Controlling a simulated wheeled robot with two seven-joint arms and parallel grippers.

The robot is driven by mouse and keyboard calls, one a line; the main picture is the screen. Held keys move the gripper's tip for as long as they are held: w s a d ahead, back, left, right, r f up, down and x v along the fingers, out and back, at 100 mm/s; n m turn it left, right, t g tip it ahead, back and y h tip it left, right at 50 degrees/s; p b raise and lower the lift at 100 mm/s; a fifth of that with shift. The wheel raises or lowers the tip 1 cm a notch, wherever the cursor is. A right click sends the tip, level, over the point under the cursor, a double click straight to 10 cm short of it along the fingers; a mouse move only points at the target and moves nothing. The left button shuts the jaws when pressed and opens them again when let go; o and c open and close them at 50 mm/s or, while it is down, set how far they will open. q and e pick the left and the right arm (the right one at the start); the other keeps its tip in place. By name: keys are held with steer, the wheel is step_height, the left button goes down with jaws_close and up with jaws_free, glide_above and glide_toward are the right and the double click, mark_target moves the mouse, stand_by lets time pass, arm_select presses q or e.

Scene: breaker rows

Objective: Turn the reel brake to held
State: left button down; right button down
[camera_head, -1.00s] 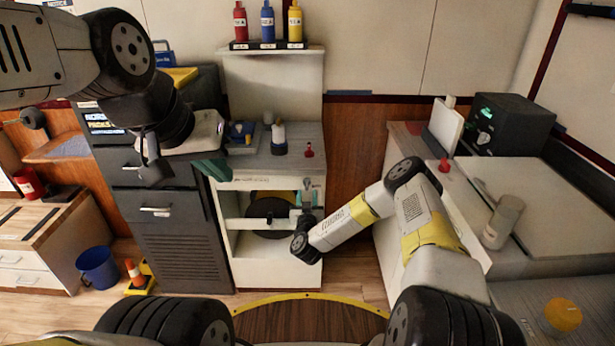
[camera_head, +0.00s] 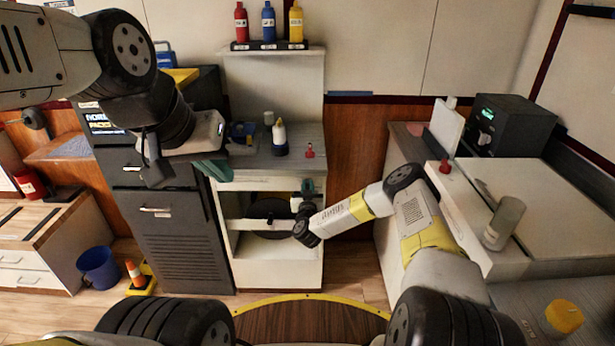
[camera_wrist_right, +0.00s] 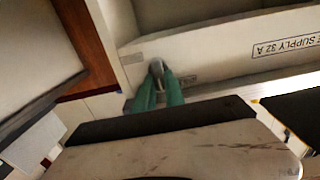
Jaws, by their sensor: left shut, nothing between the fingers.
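A small grey knob (camera_wrist_right: 157,68) stands on the white front panel (camera_wrist_right: 215,45) in the right wrist view; I take it for the reel brake, though its setting cannot be read. My right gripper (camera_wrist_right: 159,88) has its green fingers on both sides of the knob and looks shut on it. In the head view my right gripper (camera_head: 308,186) is at the upper right of the white cabinet's opening. The dark reel (camera_head: 270,209) sits inside, partly behind a white crossbar. My left gripper (camera_head: 212,168) is shut and empty near the counter's left front edge.
A glue-like bottle (camera_head: 279,138) and a small red item (camera_head: 309,151) stand on the counter (camera_head: 255,162). A dark grey cabinet (camera_head: 158,240) is at left. A white worktop (camera_head: 540,205) flanks my right arm. A blue bucket (camera_head: 98,267) stands on the floor.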

steer(key=shift+m, duration=0.3)
steer(key=shift+d+f+m, duration=0.2)
steer(key=shift+m, duration=2.7)
steer(key=shift+d+f+m, duration=0.15)
steer(key=shift+d+m, duration=0.1)
steer(key=shift+m, duration=2.65)
steer(key=shift+d+f+m, duration=0.2)
steer(key=shift+m, duration=2.7)
steer(key=c, duration=1.4)
jaws_free()
